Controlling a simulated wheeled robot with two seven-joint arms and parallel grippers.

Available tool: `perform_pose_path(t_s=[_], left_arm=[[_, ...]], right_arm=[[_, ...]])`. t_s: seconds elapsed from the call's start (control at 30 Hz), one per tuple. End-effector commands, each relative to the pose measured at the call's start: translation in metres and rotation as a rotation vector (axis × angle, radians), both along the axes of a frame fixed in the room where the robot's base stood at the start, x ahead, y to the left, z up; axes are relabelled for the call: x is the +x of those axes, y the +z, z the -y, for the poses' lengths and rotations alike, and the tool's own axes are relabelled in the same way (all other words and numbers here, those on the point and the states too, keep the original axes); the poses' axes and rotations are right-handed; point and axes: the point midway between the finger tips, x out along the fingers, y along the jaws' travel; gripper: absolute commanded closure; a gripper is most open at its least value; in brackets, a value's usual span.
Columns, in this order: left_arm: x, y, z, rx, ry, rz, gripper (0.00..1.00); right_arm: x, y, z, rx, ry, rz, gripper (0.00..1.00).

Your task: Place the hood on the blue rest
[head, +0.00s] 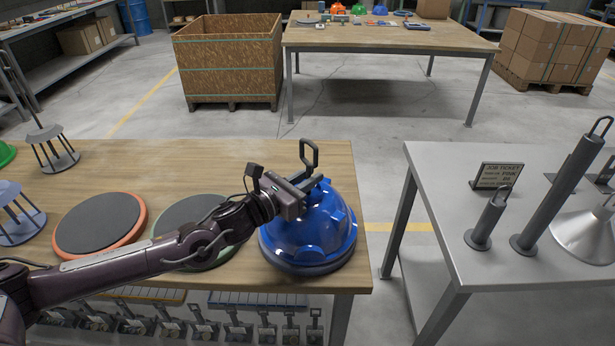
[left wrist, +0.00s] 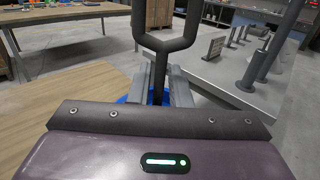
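The blue domed hood (head: 308,222) stands upright at the right end of the wooden table, with a dark loop handle (head: 309,155) on its top stem. Under it a dark round edge shows, seemingly the blue rest (head: 305,268); the hood hides most of it, and I cannot tell whether they touch all round. My left gripper (head: 303,192) is at the hood's top, its fingers close on both sides of the stem. The left wrist view shows the stem between the fingers (left wrist: 166,88), the loop rising above. My right gripper is not in view.
An orange-rimmed rest (head: 100,224) and a green-rimmed rest (head: 192,215) lie to the left. Caged stands (head: 50,150) are at the far left. The grey table (head: 440,180), across a gap, holds looped posts (head: 488,220), a ticket sign (head: 497,175) and a grey conical hood (head: 585,235).

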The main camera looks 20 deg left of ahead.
Motion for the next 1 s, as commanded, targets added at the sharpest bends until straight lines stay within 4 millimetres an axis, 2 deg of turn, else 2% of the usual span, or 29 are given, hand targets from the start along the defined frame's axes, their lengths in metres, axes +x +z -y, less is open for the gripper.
perform_pose_path(t_s=[0.03,0.1,0.47,0.57,1.0], left_arm=[[0.000,0.000,0.000,0.000,0.000,0.000,0.76],[0.000,0.000,0.000,0.000,0.001,0.000,0.69],[-0.004,0.000,-0.003,0.001,0.001,0.000,0.69],[-0.015,-0.002,-0.009,0.004,0.001,-0.001,0.69],[-0.086,-0.002,-0.047,0.005,0.000,-0.002,0.69]], right_arm=[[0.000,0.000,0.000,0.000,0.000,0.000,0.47],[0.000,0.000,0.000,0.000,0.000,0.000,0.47],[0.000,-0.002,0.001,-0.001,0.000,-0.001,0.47],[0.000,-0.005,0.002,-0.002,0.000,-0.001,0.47],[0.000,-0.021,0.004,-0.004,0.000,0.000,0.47]])
